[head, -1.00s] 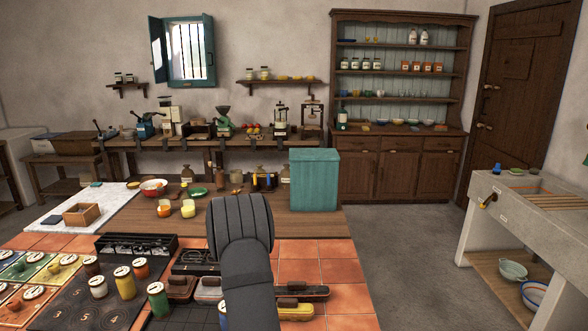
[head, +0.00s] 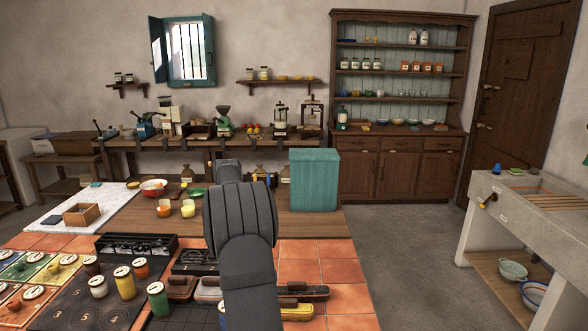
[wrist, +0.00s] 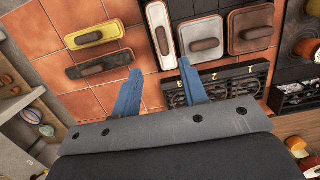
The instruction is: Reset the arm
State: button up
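My gripper (wrist: 160,66) shows in the wrist view with its two blue fingers spread apart. Nothing is between them; orange tiles lie below. In the head view the gripper is hidden behind my own dark arm, which rises over the middle of the counter.
The tiled counter (head: 340,262) holds several jars (head: 123,283), a dark rack (head: 135,245) and a teal box (head: 315,180). In the wrist view, handled blocks lie beyond the fingers: yellow (wrist: 95,32), dark (wrist: 99,64), cream (wrist: 161,34). A numbered rack (wrist: 232,82) is right of the fingers.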

jog(key=s+d+f+n+t+h, duration=0.1)
jog(key=s+d+f+n, duration=0.1)
jog(key=s+d+n, duration=0.7)
jog(key=s+d+f+n, duration=0.3)
jog(key=s+d+n, duration=0.5)
jog(key=d, duration=0.9)
jog(key=shift+s+f+n+t+h, duration=0.2)
jog(key=shift+s+n+t+h, duration=0.2)
jog(key=shift+s, duration=0.15)
